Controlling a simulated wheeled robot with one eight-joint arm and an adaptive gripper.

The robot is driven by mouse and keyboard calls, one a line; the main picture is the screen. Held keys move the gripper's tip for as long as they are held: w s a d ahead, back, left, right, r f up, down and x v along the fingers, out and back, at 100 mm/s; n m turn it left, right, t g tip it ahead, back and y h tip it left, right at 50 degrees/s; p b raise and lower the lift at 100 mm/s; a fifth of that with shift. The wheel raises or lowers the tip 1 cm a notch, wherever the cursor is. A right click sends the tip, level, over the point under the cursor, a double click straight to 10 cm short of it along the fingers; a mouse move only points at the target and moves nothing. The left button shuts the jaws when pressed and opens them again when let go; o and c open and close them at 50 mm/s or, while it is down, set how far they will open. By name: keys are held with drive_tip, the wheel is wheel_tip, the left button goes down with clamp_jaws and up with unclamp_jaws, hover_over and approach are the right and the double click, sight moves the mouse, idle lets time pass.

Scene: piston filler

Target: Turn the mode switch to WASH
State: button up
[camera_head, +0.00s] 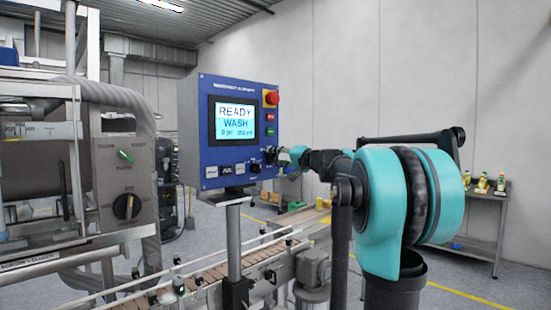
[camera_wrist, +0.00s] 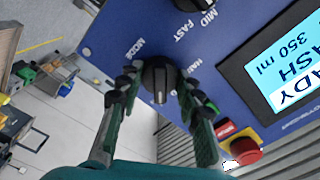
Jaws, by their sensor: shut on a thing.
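The mode switch is a black knob (camera_wrist: 160,78) beside the word MODE on the blue control panel (camera_wrist: 110,35), in the wrist view. My gripper (camera_wrist: 157,88) has one finger on each side of this knob and is shut on it. The knob's ridge points toward the bottom of the wrist view. In the head view my gripper (camera_head: 291,156) is at the panel's lower right and hides the knob. The panel's screen (camera_head: 236,120) reads READY and WASH; it also shows in the wrist view (camera_wrist: 284,62).
A red emergency stop (camera_head: 272,98) sits at the panel's upper right and near my fingers in the wrist view (camera_wrist: 245,151). Another black knob (camera_wrist: 193,4) with MID and FAST labels is close by. A conveyor (camera_head: 205,283) runs below the panel.

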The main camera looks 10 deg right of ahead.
drive_tip(key=o, duration=1.2)
drive_tip(key=shift+c, duration=0.2)
drive_tip(key=v, duration=1.2)
drive_tip(key=s+a+f+n+g+h, duration=0.1)
drive_tip(key=s+a+f+g, duration=0.2)
drive_tip(key=f, duration=0.7)
drive_tip(key=s+a+f+n+g+h, duration=0.1)
drive_tip(key=s+a+f+g, duration=0.3)
drive_tip(key=f, duration=0.6)
drive_tip(key=s+a+f+n+h, duration=0.15)
drive_tip(key=s+f, duration=0.35)
drive_tip(key=f, duration=0.5)
drive_tip(key=s+d+f+g+h, duration=0.1)
drive_tip(key=s+d+f+h, duration=0.1)
drive_tip(key=s+f, duration=0.8)
drive_tip(key=s+d+f+n+g+h, duration=0.1)
drive_tip(key=s+f+h, duration=0.4)
drive_tip(key=s+f, duration=0.5)
wheel_tip(320, 180, down, 4)
drive_tip(key=shift+d+r+g, duration=0.2)
drive_tip(key=shift+d+g, duration=0.5)
drive_tip(key=shift+d, duration=0.5)
